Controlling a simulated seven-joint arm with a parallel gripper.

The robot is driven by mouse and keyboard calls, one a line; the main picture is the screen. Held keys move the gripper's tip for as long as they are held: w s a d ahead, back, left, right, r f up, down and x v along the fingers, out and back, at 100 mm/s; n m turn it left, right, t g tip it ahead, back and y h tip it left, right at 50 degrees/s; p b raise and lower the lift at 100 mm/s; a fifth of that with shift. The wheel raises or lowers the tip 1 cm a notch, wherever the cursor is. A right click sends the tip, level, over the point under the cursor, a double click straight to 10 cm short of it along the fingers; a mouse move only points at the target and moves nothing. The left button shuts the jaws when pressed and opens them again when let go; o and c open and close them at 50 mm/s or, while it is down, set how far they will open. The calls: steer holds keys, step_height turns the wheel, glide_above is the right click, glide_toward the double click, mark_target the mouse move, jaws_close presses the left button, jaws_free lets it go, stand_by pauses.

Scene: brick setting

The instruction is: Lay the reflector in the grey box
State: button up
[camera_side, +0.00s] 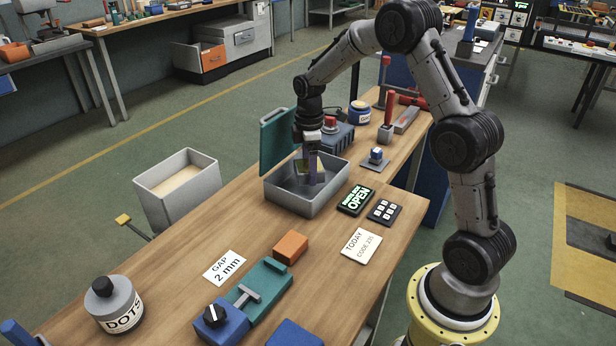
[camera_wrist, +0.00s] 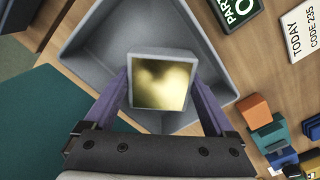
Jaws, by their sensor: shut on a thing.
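The grey box (camera_side: 301,203) stands on the bench with its teal lid (camera_side: 277,140) raised at the back left. My gripper (camera_side: 311,177) reaches down into the open box. In the wrist view the purple fingers of my gripper (camera_wrist: 160,92) are shut on the reflector (camera_wrist: 160,84), a square with a shiny gold face and a pale rim. The reflector is mostly hidden in the side view, with a small gold part (camera_side: 300,168) showing beside the fingers. The box's grey walls (camera_wrist: 110,25) surround it in the wrist view. I cannot tell whether the reflector touches the floor.
A "TODAY" card (camera_side: 361,246) lies nearer. An orange block (camera_side: 291,247) and a teal vise-like tool (camera_side: 262,290) lie in front. A blue-grey case (camera_side: 336,138) stands behind.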

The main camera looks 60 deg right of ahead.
steer(key=shift+w+d+f, duration=0.1)
steer(key=shift+w+f, duration=0.2)
steer(key=shift+f, duration=1.5)
steer(key=shift+f, duration=0.2)
steer(key=o, duration=1.3)
